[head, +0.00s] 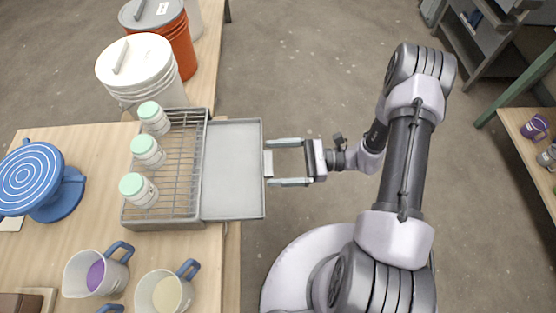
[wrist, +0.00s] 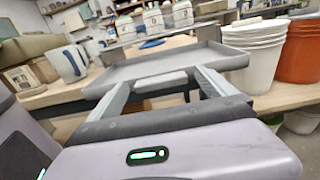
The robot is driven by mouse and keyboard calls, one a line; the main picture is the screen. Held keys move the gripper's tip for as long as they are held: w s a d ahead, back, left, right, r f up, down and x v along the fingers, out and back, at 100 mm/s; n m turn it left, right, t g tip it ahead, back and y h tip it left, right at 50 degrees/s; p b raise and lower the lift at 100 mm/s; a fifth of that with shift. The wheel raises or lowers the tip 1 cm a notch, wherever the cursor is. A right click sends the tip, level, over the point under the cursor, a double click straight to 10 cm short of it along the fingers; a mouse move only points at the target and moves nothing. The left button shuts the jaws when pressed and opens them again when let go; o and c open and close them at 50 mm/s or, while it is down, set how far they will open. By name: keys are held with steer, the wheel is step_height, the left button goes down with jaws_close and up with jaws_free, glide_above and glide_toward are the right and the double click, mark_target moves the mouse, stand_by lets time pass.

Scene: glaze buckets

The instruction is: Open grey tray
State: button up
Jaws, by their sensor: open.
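The grey tray (head: 232,170) is a shallow drawer slid out to the right from under a wire rack (head: 172,170) on the table. Its empty floor shows, and it sticks out past the table edge. A small light handle (head: 268,164) is on its right side. My gripper (head: 271,163) is open, with its two fingers on either side of the handle. In the wrist view the tray (wrist: 165,68) and its handle (wrist: 160,82) lie ahead between the fingers (wrist: 155,85). I cannot tell whether a finger touches the tray.
Several white jars with mint lids (head: 148,151) stand on the rack. White buckets (head: 138,65) and an orange bucket (head: 178,45) are behind it. A blue turntable (head: 32,178) and jugs (head: 97,270) are on the table (head: 60,140).

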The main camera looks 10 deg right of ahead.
steer(key=s+d+p, duration=0.1)
steer(key=d+p, duration=0.2)
steer(key=d, duration=1.4)
steer(key=shift+s+d, duration=0.2)
steer(key=shift+r, duration=0.1)
steer(key=a+r+n+g+h, duration=0.45)
steer(key=r+n+h, duration=0.3)
steer(key=r, duration=0.85)
steer(key=s+a+r+n+t+h, duration=0.3)
steer(key=s+a+r+t+h, duration=0.1)
steer(key=r, duration=0.3)
steer(key=s+a+r+n+t+h, duration=0.4)
steer(key=s+r+t, duration=0.1)
steer(key=s+r, duration=0.1)
steer(key=shift+r, duration=0.55)
